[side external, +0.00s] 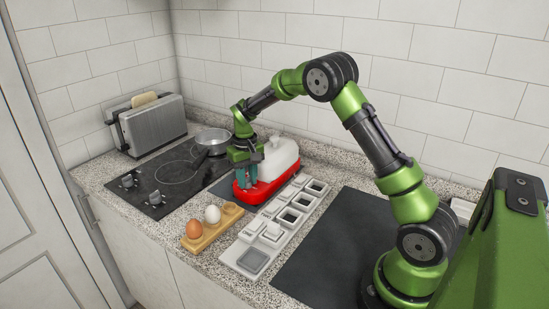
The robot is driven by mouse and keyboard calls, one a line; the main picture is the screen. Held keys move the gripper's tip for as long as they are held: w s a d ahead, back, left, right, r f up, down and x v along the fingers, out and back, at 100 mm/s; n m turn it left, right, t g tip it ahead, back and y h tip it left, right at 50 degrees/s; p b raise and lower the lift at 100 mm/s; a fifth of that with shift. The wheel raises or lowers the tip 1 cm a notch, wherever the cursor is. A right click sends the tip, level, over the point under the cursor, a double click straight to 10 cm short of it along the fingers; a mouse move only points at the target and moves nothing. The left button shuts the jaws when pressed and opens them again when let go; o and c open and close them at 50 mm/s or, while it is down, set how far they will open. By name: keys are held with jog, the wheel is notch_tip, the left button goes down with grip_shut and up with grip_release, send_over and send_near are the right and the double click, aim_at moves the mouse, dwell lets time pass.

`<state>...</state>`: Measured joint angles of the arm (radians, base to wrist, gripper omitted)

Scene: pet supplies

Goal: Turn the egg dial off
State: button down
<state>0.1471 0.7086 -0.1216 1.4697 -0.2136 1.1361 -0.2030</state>
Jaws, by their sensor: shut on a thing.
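A red egg cooker (265,189) with a white cover (279,157) stands on the counter in the side external view. My gripper (247,182) points down at the left end of its red base, with its teal fingers at the base. The fingers are shut on what appears to be the egg dial, which they hide. The dial's setting cannot be read from here.
A wooden holder (208,236) with a brown and a white egg is in front. Beside it is a pale tray (243,262) with several compartments. A black hob (155,192) with knobs, a pan (212,139) and a toaster (152,125) are left. A dark mat (335,245) is clear.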

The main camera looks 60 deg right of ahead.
aim_at(247, 178)
dwell(0.5)
jog(key=c, duration=0.9)
grip_release()
jog(key=shift+r, duration=0.1)
notch_tip(247, 178, up, 17)
jog(key=shift+f, duration=0.15)
